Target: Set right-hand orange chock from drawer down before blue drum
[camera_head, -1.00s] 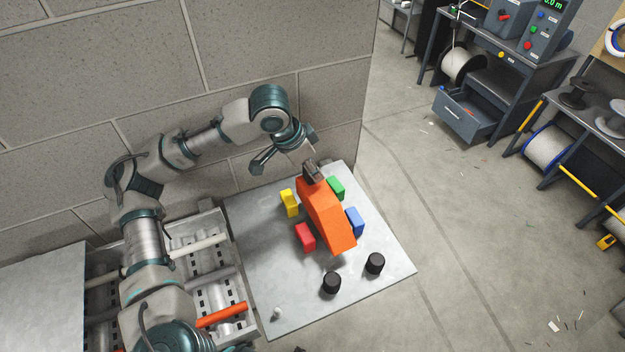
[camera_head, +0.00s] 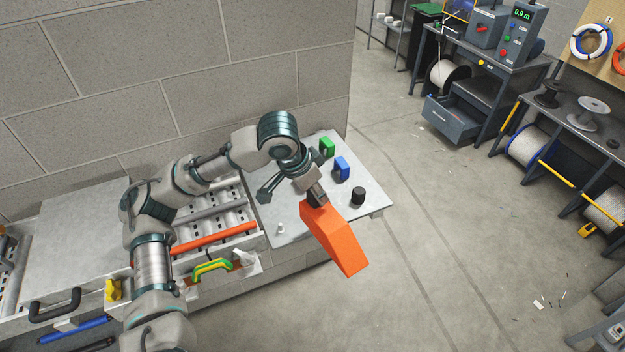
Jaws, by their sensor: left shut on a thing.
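My left gripper (camera_head: 316,197) is shut on the upper end of a large orange chock (camera_head: 335,240). The chock hangs tilted, its lower end towards the lower right, in front of the grey plate's edge and over the floor. A white cable drum with blue rims (camera_head: 525,147) stands under the bench at the right, well apart from the chock. An open grey drawer (camera_head: 452,120) sticks out of the dark bench at the back; no chock shows in it. My right gripper is not in view.
The grey plate (camera_head: 300,228) bears a green block (camera_head: 327,147), a blue block (camera_head: 342,168) and a black knob (camera_head: 358,196). A block wall (camera_head: 260,60) stands behind my arm. A yellow rail (camera_head: 555,163) runs before the drums. The floor (camera_head: 430,240) between is mostly clear.

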